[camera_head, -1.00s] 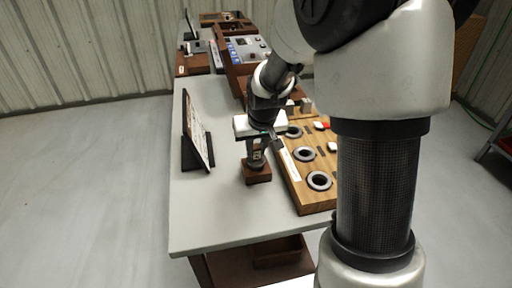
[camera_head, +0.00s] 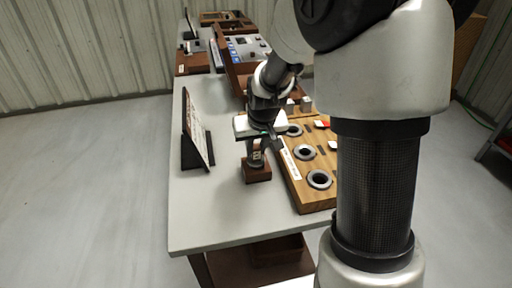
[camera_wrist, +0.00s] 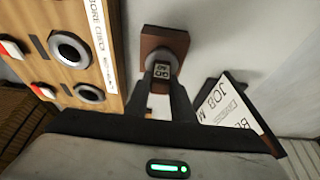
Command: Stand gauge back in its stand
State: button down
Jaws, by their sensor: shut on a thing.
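My gripper (camera_head: 256,152) points down over the left part of the bench and is shut on the gauge (camera_head: 257,158), a small dark piece with a pale label. In the wrist view the gauge (camera_wrist: 161,71) sits between my two fingers, its label reading roughly "GO NO". The stand (camera_head: 257,174) is a small reddish-brown block directly under the gauge; it also shows in the wrist view (camera_wrist: 165,36). The gauge's lower end is at the top of the stand. I cannot tell how deep it is seated, since my fingers hide part of it.
A wooden board (camera_head: 311,200) with dark rings stands close to the right of the stand. A tilted job card (camera_head: 196,135) on a black holder is to the left. The grey bench top (camera_head: 215,220) is clear at the front. Brown trays (camera_head: 228,18) are at the back.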

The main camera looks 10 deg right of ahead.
jog(key=shift+f+b, duration=0.6)
dwell(0.8)
jog(key=c, duration=1)
grip_release()
jog(key=shift+c, duration=0.2)
jog(key=shift+r+p, duration=3.3)
jog(key=shift+r, duration=1.2)
